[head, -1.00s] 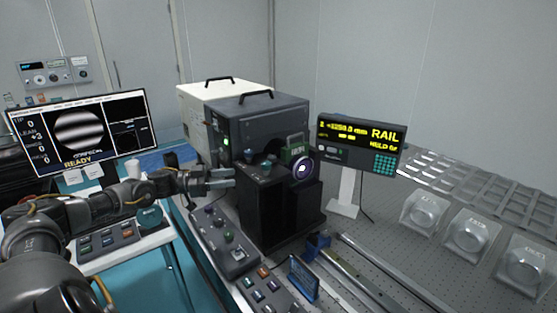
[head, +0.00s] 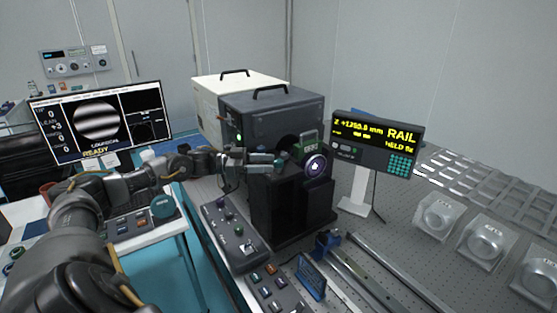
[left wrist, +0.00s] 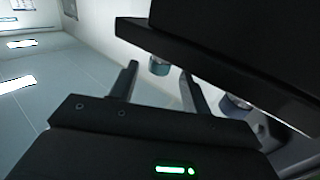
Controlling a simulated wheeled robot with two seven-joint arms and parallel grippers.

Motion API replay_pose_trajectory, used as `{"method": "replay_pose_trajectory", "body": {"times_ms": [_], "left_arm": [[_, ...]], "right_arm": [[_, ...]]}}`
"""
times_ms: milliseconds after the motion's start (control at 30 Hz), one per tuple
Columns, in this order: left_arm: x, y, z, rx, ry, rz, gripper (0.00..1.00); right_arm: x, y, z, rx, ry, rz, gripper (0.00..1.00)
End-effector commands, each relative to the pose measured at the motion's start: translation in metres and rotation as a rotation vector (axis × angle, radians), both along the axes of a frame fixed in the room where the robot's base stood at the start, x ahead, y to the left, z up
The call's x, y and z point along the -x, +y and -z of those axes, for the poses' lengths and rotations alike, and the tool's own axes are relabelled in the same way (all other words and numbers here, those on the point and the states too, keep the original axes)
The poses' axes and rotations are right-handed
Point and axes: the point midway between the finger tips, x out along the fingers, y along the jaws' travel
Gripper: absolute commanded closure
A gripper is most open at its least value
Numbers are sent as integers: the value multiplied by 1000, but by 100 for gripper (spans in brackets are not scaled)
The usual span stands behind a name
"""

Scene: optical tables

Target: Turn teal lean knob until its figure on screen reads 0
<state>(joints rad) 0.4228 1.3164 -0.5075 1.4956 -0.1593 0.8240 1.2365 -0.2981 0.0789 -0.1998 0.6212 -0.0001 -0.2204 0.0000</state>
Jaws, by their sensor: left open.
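The screen (head: 98,120) at the left of the head view shows striped fringes, with LEAN reading +3 and READY below. My left gripper (head: 274,162) is open beside the dark instrument, at its small knobs. In the left wrist view a teal knob (left wrist: 160,66) sticks out from a black body, in line with the gap between the open fingers (left wrist: 162,86). A greyer knob (left wrist: 236,102) sits to the right, outside the right finger. I cannot tell whether a finger touches the teal knob. My right gripper is out of view.
A button panel (head: 232,232) lies below. The RAIL display (head: 375,142) and clear-cased parts (head: 437,218) stand to the right.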

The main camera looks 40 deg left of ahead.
Motion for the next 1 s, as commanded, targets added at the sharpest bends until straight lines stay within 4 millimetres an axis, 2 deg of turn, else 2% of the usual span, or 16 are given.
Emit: {"method": "replay_pose_trajectory", "body": {"times_ms": [100,300,667,1000], "left_arm": [[-13,-16,-5,2,-3,3,52],[-25,-30,-2,1,-1,-1,52],[-27,-33,1,-2,1,-1,52],[-27,-33,0,-1,1,-1,96]], "right_arm": [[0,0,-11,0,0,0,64],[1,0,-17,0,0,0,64],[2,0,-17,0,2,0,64],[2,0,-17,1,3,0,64]]}}
